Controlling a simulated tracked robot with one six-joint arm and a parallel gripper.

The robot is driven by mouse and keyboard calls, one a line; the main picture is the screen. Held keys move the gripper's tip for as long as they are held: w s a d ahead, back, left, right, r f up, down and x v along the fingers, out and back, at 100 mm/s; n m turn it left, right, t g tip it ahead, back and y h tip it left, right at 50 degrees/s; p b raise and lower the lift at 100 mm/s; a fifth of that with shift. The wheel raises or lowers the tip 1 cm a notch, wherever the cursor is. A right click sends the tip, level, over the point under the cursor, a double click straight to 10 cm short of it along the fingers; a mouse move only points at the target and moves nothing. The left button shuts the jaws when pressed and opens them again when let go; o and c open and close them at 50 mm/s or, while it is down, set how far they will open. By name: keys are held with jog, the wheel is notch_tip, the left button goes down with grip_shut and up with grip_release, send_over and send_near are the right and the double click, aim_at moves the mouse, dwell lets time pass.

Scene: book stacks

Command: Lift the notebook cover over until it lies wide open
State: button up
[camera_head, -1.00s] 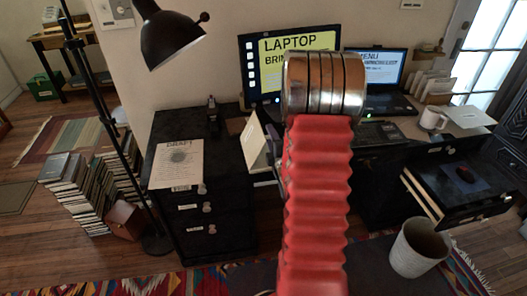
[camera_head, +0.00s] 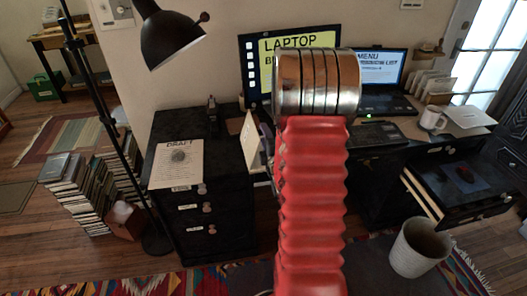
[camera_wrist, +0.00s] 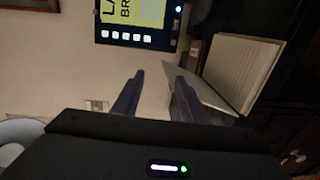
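The notebook's cream cover (camera_head: 251,141) stands steeply raised on the desk in the head view, left of my red arm, which hides the rest of the notebook. In the wrist view the cover (camera_wrist: 207,90) slants away from the notebook's pale page block (camera_wrist: 241,64). My gripper (camera_wrist: 155,84) is open, its two purple fingers apart with nothing clearly held between them. The right finger overlaps the cover in the wrist view; I cannot tell whether they touch. My gripper is mostly hidden behind my arm in the head view.
A monitor (camera_head: 262,72) and an open laptop (camera_head: 385,100) stand behind. A draft sheet (camera_head: 176,164) lies on the left cabinet top. A white mug (camera_head: 433,120) stands at right, above an open drawer (camera_head: 460,178). A lamp (camera_head: 168,36) hangs at upper left.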

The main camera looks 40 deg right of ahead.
jog(key=shift+a, duration=0.1)
jog(key=shift+w+a+r, duration=0.2)
jog(key=shift+w+a, duration=0.1)
jog(key=shift+a, duration=0.15)
jog(key=shift+w+a+r, duration=0.15)
jog(key=shift+w+a, duration=0.1)
jog(key=shift+a, duration=0.3)
jog(key=shift+w+a+r, duration=0.2)
jog(key=shift+w+a, duration=0.35)
jog(key=shift+a, duration=0.5)
jog(key=shift+w+a, duration=0.55)
jog(key=shift+a, duration=0.35)
jog(key=shift+r, duration=0.1)
dwell(0.4)
